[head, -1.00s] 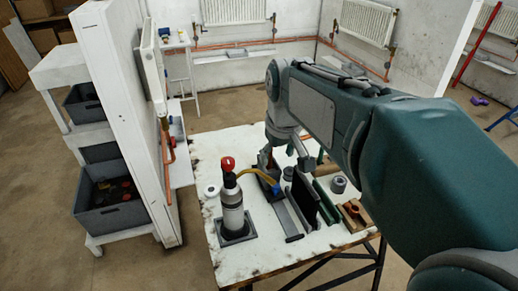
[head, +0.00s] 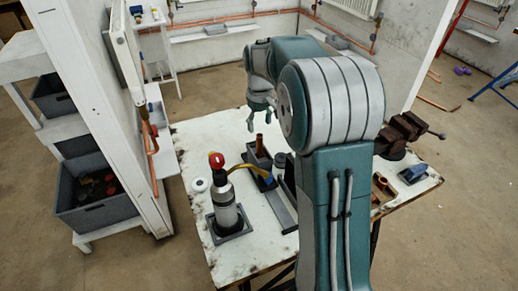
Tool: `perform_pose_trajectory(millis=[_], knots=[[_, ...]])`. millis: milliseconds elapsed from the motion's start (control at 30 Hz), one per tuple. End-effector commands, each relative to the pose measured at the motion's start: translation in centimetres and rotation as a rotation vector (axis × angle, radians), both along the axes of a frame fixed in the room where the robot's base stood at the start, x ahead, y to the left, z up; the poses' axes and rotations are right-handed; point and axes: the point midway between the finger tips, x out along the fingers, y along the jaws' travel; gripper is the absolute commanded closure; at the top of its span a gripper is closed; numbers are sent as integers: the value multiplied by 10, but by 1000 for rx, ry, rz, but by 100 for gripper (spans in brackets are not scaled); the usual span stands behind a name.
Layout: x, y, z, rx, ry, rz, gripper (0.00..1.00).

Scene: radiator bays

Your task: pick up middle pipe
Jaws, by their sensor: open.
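A short copper pipe (head: 260,146) stands upright at the dark tray (head: 250,158) on the white worktable, in the head view.
A torch bottle (head: 225,205) with a red knob and yellow hose stands left on the white table (head: 190,150). A brown vise (head: 405,135) and a blue item (head: 413,174) are at right. A white wall panel (head: 100,110) rises left of the table.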

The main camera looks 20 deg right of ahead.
Motion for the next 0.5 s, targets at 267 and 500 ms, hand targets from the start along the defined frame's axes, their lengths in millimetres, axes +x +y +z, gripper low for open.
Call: perform_pose_trajectory(millis=[267, 500], knots=[[1, 0, -31, 0, 3, 0, 29], [1, 0, -59, 0, 0, 0, 29]])
